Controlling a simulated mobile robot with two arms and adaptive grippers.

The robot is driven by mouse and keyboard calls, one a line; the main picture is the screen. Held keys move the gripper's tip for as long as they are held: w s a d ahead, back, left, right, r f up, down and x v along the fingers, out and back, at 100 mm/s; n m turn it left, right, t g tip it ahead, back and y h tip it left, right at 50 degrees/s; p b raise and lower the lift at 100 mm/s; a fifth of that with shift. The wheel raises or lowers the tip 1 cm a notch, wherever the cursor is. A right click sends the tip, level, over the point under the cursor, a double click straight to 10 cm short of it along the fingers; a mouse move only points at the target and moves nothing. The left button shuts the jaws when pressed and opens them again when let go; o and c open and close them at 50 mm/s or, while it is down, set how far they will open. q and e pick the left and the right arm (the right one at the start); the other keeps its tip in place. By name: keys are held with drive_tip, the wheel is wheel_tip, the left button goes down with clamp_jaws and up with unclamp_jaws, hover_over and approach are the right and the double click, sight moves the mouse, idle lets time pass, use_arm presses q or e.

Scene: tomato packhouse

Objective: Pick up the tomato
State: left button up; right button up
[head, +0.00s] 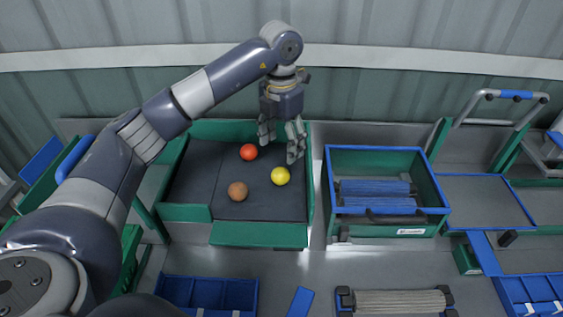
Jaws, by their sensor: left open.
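A red tomato (249,152) lies on the dark bed of a green-walled tray (258,234), toward the back. A yellow round fruit (280,176) lies in the same tray to the right and nearer, and a brown-orange round one (238,191) lies nearest the front. My left gripper (281,145) points down over the back right part of the tray, fingers apart and empty. It is to the right of the red tomato and behind the yellow fruit, apart from both as far as I can tell. My right gripper is not in view.
A green bin with blue rim (440,190) holding blue rollers (376,193) stands right of the tray. Blue compartment trays (207,293) and a grey roller (398,302) lie in front. A corrugated wall (400,90) closes the back.

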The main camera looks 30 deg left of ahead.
sight(281, 169)
use_arm(q)
drive_tip(key=f, duration=0.2)
drive_tip(key=f+p, duration=0.1)
drive_tip(key=shift+s+f, duration=0.2)
drive_tip(key=shift+f, duration=0.55)
drive_tip(key=f+p, duration=0.2)
drive_tip(key=f, duration=0.1)
drive_tip(key=f+p, duration=0.1)
drive_tip(key=shift+w+a+f, duration=0.1)
drive_tip(key=shift+w+f, duration=0.15)
drive_tip(key=shift+f, duration=0.65)
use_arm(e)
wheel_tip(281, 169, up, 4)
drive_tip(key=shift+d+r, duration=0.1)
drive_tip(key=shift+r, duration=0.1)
use_arm(q)
drive_tip(key=c, duration=0.7)
drive_tip(key=shift+c, duration=0.8)
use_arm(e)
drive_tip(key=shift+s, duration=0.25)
